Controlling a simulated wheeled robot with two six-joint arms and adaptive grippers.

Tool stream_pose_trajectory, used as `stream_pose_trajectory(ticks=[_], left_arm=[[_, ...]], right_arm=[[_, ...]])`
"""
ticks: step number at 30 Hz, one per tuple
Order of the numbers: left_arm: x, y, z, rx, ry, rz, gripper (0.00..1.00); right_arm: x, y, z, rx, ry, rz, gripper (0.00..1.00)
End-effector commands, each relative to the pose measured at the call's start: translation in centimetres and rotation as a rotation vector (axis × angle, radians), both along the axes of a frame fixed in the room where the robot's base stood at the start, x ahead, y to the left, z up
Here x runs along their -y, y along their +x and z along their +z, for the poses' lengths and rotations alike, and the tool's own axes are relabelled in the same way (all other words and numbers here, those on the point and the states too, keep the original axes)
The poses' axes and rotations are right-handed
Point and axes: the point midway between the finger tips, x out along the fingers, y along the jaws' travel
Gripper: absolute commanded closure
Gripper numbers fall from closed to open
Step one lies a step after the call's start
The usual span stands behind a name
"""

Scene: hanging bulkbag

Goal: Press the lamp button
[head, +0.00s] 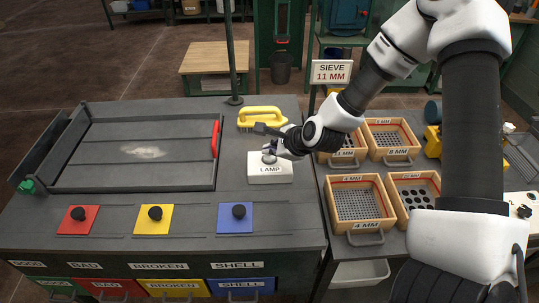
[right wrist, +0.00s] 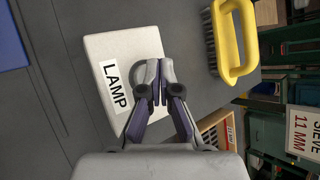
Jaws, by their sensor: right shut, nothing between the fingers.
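The white lamp box (head: 283,177), labelled LAMP, sits on the grey bench. Its grey round button (head: 269,158) is on top, close under my right fingertips. In the right wrist view, the lamp box (right wrist: 108,45) lies behind the fingers, and the rounded grey edge of the button (right wrist: 138,78) is mostly hidden by them. My right gripper (head: 271,150) is shut and empty, its tips over the button. It also shows in the right wrist view (right wrist: 159,66). I cannot tell whether the tips touch the button. My left gripper is not in view.
A yellow-handled brush (head: 262,114) lies just behind the lamp box. A tray with a red handle (head: 215,139) is to the left. Red, yellow and blue plates (head: 235,222) with black knobs line the front. Wooden sieve boxes (head: 357,177) stand at the right.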

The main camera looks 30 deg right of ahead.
Motion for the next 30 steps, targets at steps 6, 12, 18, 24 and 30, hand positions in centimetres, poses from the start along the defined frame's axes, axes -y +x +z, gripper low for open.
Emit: stream_pose_trajectory(ticks=[6, 12, 18, 24, 30], left_arm=[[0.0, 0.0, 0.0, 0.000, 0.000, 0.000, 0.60], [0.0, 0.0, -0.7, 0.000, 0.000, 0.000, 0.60], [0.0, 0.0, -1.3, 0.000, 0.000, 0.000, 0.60], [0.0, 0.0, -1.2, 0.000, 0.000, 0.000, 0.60], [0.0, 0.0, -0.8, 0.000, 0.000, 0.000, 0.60]], right_arm=[[0.0, 0.0, 0.0, 0.000, 0.000, 0.000, 1.00], [0.0, 0.0, -0.6, 0.000, 0.000, 0.000, 1.00], [0.0, 0.0, -1.0, 0.001, 0.001, 0.001, 1.00], [0.0, 0.0, -0.9, -0.001, 0.000, 0.001, 1.00], [0.0, 0.0, -0.2, 0.000, 0.001, -0.001, 1.00]])
